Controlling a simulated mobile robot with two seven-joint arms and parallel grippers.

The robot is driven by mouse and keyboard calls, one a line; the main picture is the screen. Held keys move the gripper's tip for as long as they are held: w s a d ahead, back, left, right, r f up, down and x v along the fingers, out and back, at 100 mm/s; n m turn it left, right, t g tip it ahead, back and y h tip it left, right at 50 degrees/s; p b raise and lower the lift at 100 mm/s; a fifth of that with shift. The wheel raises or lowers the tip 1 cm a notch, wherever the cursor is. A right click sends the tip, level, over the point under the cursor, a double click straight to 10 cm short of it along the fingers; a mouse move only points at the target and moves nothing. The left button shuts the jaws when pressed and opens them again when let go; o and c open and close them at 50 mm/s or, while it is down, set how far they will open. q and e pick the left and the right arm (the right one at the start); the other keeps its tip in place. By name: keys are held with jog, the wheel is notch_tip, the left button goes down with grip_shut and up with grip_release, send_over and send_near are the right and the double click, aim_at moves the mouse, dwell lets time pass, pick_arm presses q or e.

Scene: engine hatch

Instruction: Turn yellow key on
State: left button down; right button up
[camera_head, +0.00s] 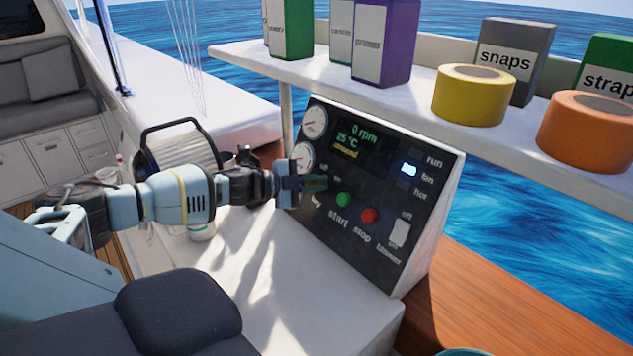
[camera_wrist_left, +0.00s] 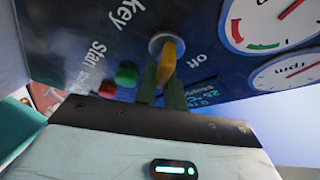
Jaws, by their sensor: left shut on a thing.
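The yellow key (camera_wrist_left: 167,62) sits in its round silver lock on the black control panel (camera_head: 385,235), between the printed words "key" and "off" in the left wrist view. My left gripper (camera_wrist_left: 163,85) is shut on the key, its two green-tinted fingers on either side of it. In the head view my left gripper (camera_head: 313,184) reaches the panel below the display and hides the key. The display (camera_head: 360,141) reads 0 rpm and 25 °C. My right gripper is not in view.
A green start button (camera_head: 344,199), a red stop button (camera_head: 369,215) and a white blower switch (camera_head: 400,233) are close to the key. A shelf (camera_head: 400,105) with boxes and tape rolls overhangs the panel.

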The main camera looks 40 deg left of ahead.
aim_at(314, 184)
pick_arm(q)
jog(key=shift+f+m, duration=0.1)
jog(key=shift+m, duration=0.2)
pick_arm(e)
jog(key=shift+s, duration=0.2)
pick_arm(q)
jog(key=c, duration=1.5)
grip_release()
jog(key=shift+s, duration=0.15)
